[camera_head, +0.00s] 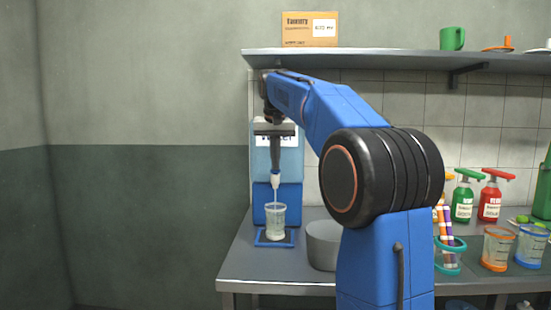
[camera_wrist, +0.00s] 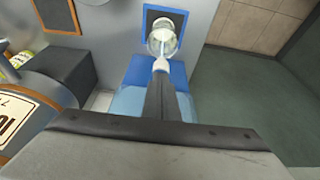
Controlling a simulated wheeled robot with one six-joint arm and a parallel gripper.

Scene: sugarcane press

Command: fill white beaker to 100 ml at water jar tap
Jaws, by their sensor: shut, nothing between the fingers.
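The water jar (camera_head: 262,160) is a pale blue tank on a blue base at the left end of the counter. The white beaker (camera_head: 276,221) stands upright in front of it on a blue framed stand, and also shows in the wrist view (camera_wrist: 163,42). A thin stream of water runs down from the tap into the beaker; I cannot read its level. My gripper (camera_head: 274,172) is shut and empty, pointing down with its tips at the white tap, apparently touching it. In the wrist view my gripper (camera_wrist: 160,74) ends just at the tap, which is partly hidden by the fingers.
A grey pot (camera_head: 323,244) stands right of the beaker, partly behind my arm. Teal, orange (camera_head: 496,250) and blue beakers (camera_head: 531,246) and green (camera_head: 463,197) and red (camera_head: 490,197) spray bottles stand further right. A shelf (camera_head: 400,62) with a cardboard box (camera_head: 309,30) hangs above.

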